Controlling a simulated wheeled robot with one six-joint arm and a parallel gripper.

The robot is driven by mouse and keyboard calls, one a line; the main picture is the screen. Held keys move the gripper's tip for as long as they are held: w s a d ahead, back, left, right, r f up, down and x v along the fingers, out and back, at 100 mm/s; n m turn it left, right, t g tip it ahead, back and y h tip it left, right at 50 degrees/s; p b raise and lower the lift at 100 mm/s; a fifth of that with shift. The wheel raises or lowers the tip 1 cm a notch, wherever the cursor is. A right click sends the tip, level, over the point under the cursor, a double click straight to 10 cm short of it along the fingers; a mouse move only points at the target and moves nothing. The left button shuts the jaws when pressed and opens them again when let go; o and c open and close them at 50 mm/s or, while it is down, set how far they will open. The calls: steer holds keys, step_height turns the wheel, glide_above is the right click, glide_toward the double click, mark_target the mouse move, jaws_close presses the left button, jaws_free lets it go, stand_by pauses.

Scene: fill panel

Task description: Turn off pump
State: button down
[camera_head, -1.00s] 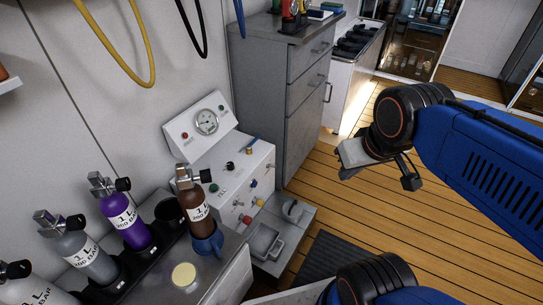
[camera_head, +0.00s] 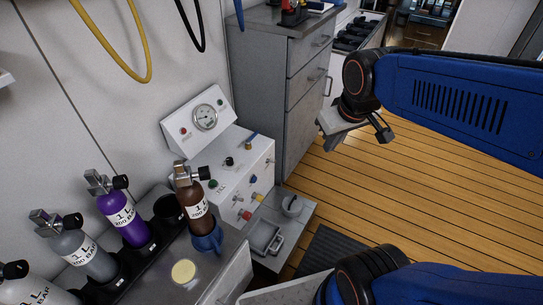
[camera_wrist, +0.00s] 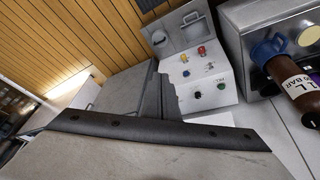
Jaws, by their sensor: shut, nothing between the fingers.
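The pump's sloped panel (camera_head: 172,133) stands against the wall in the head view, with a round gauge (camera_head: 205,117), a red button (camera_head: 183,132) and a green button (camera_head: 220,101). The white console (camera_head: 243,172) below it carries green, black, yellow, blue and red knobs. The console also shows in the wrist view (camera_wrist: 210,72), upside down, with its red knob (camera_wrist: 201,50) and green knob (camera_wrist: 222,86). The gauge panel is mostly out of sight there. My gripper (camera_head: 323,130) is shut and empty, right of the console and apart from it.
A grey drawer cabinet (camera_head: 306,83) stands behind the console, close to my gripper in the picture. Labelled bottles, including a purple one (camera_head: 123,219) and a brown one (camera_head: 197,208), stand front left. Hoses hang on the wall. Wooden floor (camera_head: 390,190) at right is open.

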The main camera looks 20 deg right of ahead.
steer(key=w+a+f+n+g, duration=0.1)
steer(key=w+a+f+n, duration=0.2)
steer(key=w+f, duration=0.9)
steer(key=w+a+f+n+g, duration=0.1)
steer(key=w+a+f+n, duration=0.3)
steer(key=w+f, duration=0.8)
steer(key=w, duration=0.6)
steer(key=shift+w+a, duration=0.25)
steer(key=shift+a, duration=0.1)
step_height(320, 180, down, 10)
steer(key=w, duration=0.1)
steer(key=shift+w+d, duration=0.2)
steer(key=shift+w, duration=0.05)
